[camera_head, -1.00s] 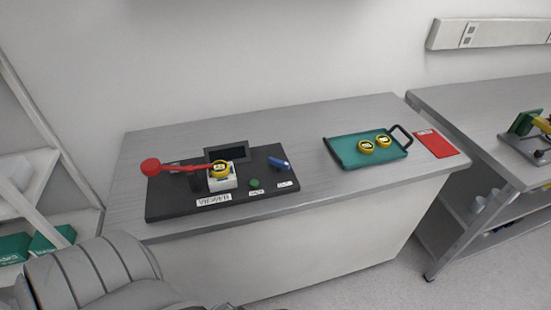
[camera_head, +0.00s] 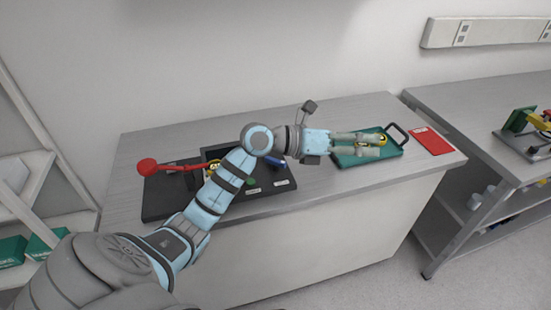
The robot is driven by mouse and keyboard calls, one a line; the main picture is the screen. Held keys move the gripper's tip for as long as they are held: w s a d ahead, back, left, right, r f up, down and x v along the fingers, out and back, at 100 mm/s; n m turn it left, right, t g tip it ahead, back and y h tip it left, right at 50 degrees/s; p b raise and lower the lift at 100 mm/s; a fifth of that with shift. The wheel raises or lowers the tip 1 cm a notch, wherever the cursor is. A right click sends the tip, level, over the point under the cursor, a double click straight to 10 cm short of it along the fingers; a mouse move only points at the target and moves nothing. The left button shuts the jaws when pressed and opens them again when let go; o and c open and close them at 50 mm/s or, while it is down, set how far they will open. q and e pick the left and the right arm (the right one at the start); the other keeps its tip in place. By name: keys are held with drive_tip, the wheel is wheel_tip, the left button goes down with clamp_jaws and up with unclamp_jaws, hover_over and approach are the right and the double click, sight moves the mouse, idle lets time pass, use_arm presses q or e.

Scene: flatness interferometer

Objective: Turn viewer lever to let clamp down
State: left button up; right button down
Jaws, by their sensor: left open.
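The black viewer base (camera_head: 163,203) stands on the left part of the bench. A red arm with a round red knob (camera_head: 147,167) reaches from its left side toward a yellow-ringed round piece (camera_head: 213,168) on a white block. A small blue lever (camera_head: 276,161) sits at the base's right side, partly hidden by my arm. My left gripper (camera_head: 374,146) is open, with its fingers pointing right over the teal tray, around or above a yellow-ringed piece (camera_head: 383,139); I cannot tell if they touch it. My left arm covers much of the viewer. My right gripper is out of view.
The teal tray (camera_head: 345,160) with a black handle (camera_head: 396,132) lies on the bench's right part. A red card (camera_head: 431,141) lies beside it. A green button (camera_head: 251,181) is on the viewer base. A second bench with a green and yellow device (camera_head: 520,119) stands at right.

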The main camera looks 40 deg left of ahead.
use_arm(q)
drive_tip(key=w+a+f+g+y, duration=0.2)
drive_tip(key=a+f+g+y, duration=0.15)
drive_tip(key=a+y, duration=0.4)
drive_tip(key=n+g+y, duration=0.3)
drive_tip(key=g+y, duration=0.1)
approach(275, 159)
drive_tip(key=x, duration=0.8)
drive_tip(key=shift+s+d+b, duration=0.1)
drive_tip(key=shift+b, duration=0.25)
drive_tip(key=shift+f, duration=0.4)
drive_tip(key=c, duration=1.2)
